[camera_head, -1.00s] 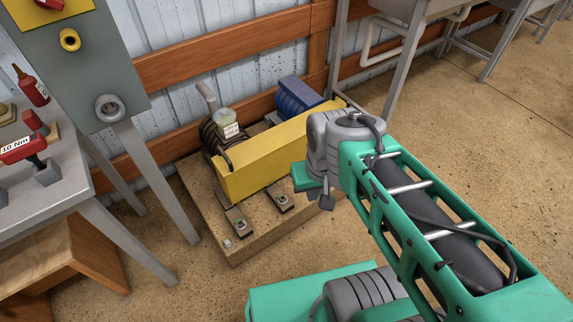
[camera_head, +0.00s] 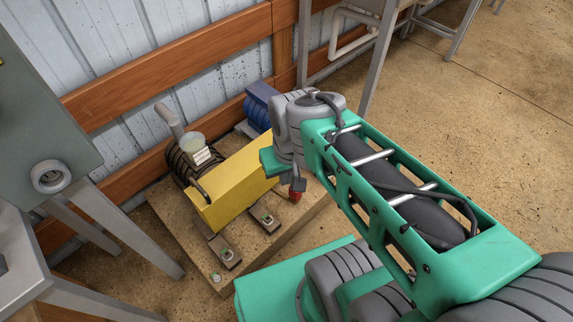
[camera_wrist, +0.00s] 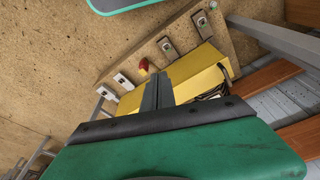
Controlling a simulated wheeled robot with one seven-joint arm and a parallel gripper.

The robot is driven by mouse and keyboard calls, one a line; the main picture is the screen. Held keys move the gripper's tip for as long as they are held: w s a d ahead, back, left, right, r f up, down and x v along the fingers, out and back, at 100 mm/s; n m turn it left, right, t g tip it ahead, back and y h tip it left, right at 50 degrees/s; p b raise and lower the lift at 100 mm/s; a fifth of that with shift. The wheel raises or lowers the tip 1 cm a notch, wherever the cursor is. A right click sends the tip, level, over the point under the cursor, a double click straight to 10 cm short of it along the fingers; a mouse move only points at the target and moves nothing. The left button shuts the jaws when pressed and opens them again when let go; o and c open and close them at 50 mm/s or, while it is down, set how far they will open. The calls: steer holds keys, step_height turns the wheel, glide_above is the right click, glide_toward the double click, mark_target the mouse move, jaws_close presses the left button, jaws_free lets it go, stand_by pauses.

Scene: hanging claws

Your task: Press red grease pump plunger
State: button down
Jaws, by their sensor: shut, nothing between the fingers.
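A small red part (camera_head: 295,195), which looks like the grease pump plunger, shows beside the yellow housing (camera_head: 232,183) in the head view, partly hidden by my arm's end. In the wrist view the red plunger (camera_wrist: 143,66) is near the yellow housing's edge, just left of my fingertips. My gripper (camera_wrist: 159,78) is shut and empty, with its two dark fingers together over the yellow housing. I cannot tell how far the tips are from the plunger, and no contact shows. In the head view my arm mostly hides the gripper.
The yellow machine stands on a low base plate (camera_head: 165,212) with bolted brackets. A blue motor (camera_head: 260,106) sits behind it, near the wooden wall rail (camera_head: 170,60). A grey cabinet (camera_head: 40,120) with metal legs stands left. Open floor (camera_head: 480,130) lies right.

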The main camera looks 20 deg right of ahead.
steer(key=w+d+f+m+g+b, duration=0.1)
steer(key=w+d+f+m, duration=0.3)
steer(key=w+f+m, duration=0.5)
steer(key=w+d+f+m+g+b, duration=0.1)
steer(key=w+d+f+m, duration=0.4)
steer(key=m, duration=1.7)
steer(key=w+f, duration=0.5)
steer(key=f, duration=0.1)
steer(key=shift+w+d+f, duration=0.15)
steer(key=shift+w+d, duration=0.15)
step_height(320, 180, down, 14)
steer(key=b, duration=0.6)
